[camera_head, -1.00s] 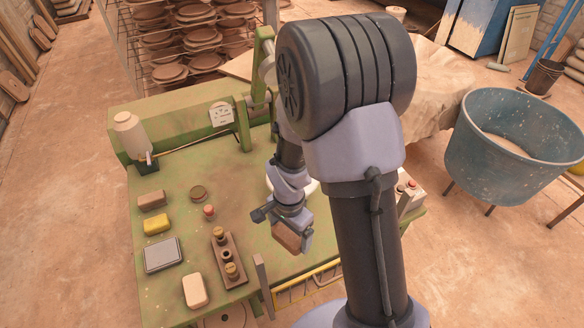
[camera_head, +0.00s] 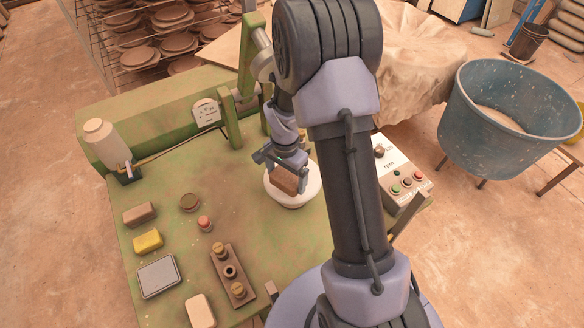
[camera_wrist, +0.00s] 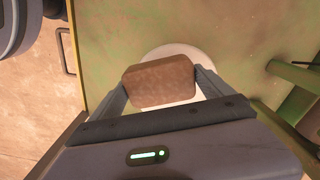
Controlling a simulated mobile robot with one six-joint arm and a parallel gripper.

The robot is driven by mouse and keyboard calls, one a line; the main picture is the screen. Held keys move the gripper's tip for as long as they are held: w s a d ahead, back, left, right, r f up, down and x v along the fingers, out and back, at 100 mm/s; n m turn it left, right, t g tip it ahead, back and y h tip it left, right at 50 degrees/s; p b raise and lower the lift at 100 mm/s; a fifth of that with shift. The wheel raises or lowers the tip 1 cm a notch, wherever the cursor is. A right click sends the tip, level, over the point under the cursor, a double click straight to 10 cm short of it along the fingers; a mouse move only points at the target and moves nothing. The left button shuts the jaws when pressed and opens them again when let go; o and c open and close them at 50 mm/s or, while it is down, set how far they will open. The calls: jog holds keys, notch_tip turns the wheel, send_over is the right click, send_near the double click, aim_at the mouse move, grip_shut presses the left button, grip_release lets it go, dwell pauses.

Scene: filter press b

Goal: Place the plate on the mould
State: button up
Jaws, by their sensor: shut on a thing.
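My gripper (camera_head: 285,180) is shut on a brown block-like piece with rounded corners (camera_head: 284,182), gripped by two opposite sides. It also shows in the wrist view (camera_wrist: 161,82) between the two fingers. A round white disc (camera_head: 292,198), which looks like the mould, sits on the green table. In the head view the held piece overlaps the disc. In the wrist view the disc (camera_wrist: 206,58) shows behind and around the piece, and its lower part is hidden. I cannot tell whether the piece touches the disc.
The green table (camera_head: 170,235) holds a brown block (camera_head: 140,214), a yellow sponge (camera_head: 148,241), a grey tile (camera_head: 158,277) and a brown stand with knobs (camera_head: 232,274). A control box with buttons (camera_head: 402,178) stands right of the disc. A green upright (camera_head: 229,120) stands behind.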

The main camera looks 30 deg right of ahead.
jog(key=w+d, duration=0.3)
jog(key=d, duration=0.1)
jog(key=shift+w+d+f, duration=0.1)
jog(key=shift+w+f, duration=0.2)
jog(key=shift+w, duration=0.1)
jog(key=shift+w+d+f, duration=0.1)
jog(key=shift+w+d, duration=0.05)
jog(key=shift+f, duration=1.65)
jog(key=shift+f+b, duration=0.1)
jog(key=shift+b, duration=0.3)
